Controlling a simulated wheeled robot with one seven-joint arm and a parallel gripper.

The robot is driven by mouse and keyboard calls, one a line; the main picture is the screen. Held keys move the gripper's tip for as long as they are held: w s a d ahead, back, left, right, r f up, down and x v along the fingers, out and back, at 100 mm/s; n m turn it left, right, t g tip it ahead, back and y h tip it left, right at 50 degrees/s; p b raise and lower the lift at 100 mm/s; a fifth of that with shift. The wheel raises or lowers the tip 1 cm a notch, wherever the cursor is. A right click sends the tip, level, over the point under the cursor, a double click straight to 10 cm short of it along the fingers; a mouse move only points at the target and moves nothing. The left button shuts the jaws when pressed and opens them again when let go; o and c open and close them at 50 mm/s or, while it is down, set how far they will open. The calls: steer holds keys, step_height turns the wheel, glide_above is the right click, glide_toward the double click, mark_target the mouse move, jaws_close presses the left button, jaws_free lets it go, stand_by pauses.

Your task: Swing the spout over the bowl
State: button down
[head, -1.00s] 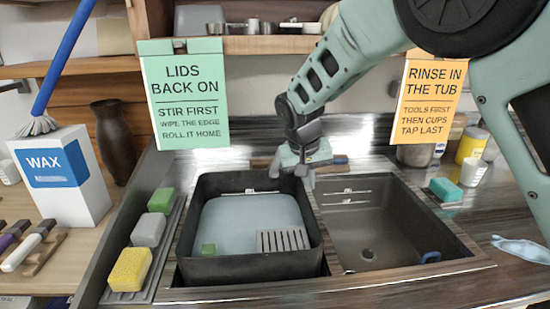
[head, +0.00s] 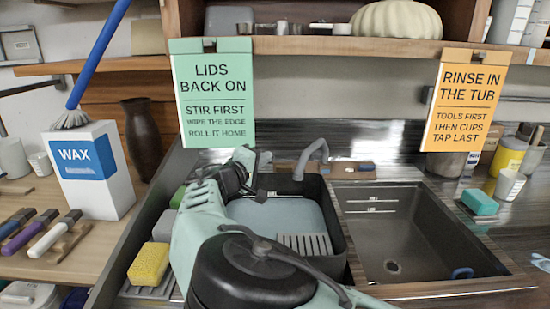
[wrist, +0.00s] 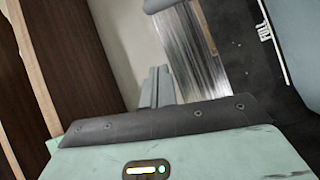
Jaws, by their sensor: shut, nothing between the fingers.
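The grey curved spout (head: 312,152) rises behind the sink between the two basins. Its free end bends to the right, near the back left corner of the empty right-hand bowl (head: 395,240). A dark tub (head: 338,225) of pale water fills the left-hand place. My gripper (head: 262,162) is at the tub's back left, left of the spout and apart from it. In the wrist view the gripper's fingers (wrist: 158,88) are together and empty.
A yellow sponge (head: 149,263) lies in a rack left of the tub, and a grey grate (head: 305,245) lies in the tub. Two signs (head: 212,95) hang from the shelf (head: 350,46) above. The right bowl is clear except for a small blue item.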

steer(key=w+d+f+p, duration=0.1)
steer(key=w+d+p, duration=0.3)
steer(key=d, duration=0.4)
steer(key=shift+w+d+p, duration=0.25)
steer(key=shift+w+p, duration=0.05)
steer(key=shift+w, duration=0.55)
steer(key=shift+f, duration=0.1)
steer(key=shift+s+d+f, duration=0.1)
